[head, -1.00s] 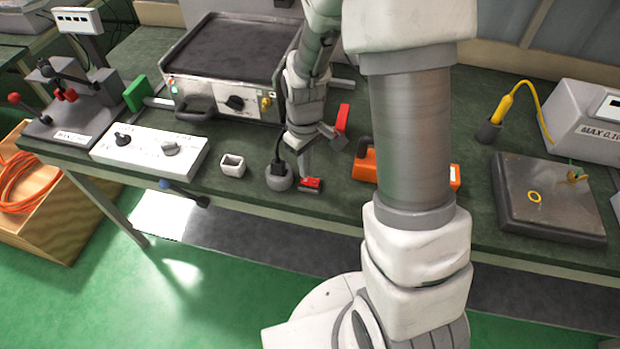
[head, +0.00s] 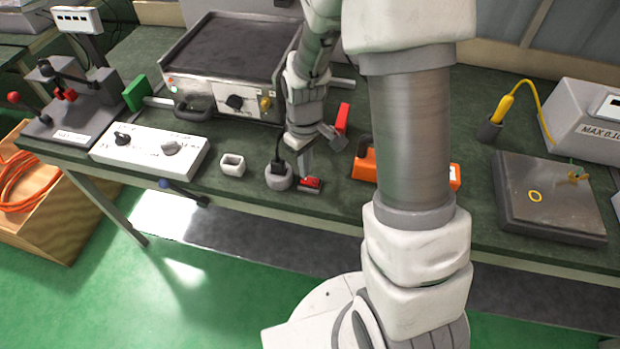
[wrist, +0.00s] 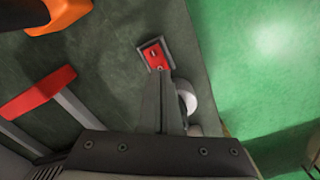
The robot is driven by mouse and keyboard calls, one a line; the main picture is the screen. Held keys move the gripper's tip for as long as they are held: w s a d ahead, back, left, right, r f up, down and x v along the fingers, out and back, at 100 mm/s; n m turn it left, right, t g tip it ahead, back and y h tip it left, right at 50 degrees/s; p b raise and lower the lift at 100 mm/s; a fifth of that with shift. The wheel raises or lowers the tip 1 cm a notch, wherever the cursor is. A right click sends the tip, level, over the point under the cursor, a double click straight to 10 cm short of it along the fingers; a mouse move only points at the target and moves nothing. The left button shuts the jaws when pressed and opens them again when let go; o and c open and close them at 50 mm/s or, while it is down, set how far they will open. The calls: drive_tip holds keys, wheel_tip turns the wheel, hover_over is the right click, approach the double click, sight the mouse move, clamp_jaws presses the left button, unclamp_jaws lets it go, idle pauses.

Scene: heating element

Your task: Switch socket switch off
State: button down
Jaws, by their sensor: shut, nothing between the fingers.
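The red socket switch (head: 311,183) sits in a small grey frame near the front edge of the green workbench, right of a round grey socket (head: 279,177) with a black plug in it. The switch also shows in the wrist view (wrist: 155,55), just beyond my fingertips. My gripper (head: 304,174) points down at the switch, its fingers closed together and empty. In the wrist view the fingertips (wrist: 160,74) overlap or lie right at the near edge of the switch frame; whether they touch it I cannot tell. The round socket is partly hidden behind the fingers there.
A heating plate unit (head: 235,60) is behind. An orange tool (head: 364,165) is to the right, partly behind my arm. A red-ended bar (head: 342,117) stands behind the gripper.

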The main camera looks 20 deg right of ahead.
drive_tip(key=shift+f+b, duration=0.7)
drive_tip(key=shift+f, duration=0.2)
drive_tip(key=shift+r, duration=0.15)
drive_tip(key=shift+r+p, duration=2.75)
drive_tip(key=shift+r, duration=0.65)
drive_tip(key=shift+r, duration=0.1)
drive_tip(key=s+r+m+t, duration=0.1)
drive_tip(key=s+r, duration=0.2)
drive_tip(key=r, duration=0.5)
drive_tip(key=s+r+m+t, duration=0.2)
drive_tip(key=r, duration=0.5)
drive_tip(key=s+r+m+t, duration=0.2)
drive_tip(key=s+r+m, duration=0.1)
drive_tip(key=s+r, duration=0.5)
drive_tip(key=shift+s+d+r+t, duration=0.15)
drive_tip(key=shift+s+d+t, duration=0.25)
drive_tip(key=shift+s, duration=1.05)
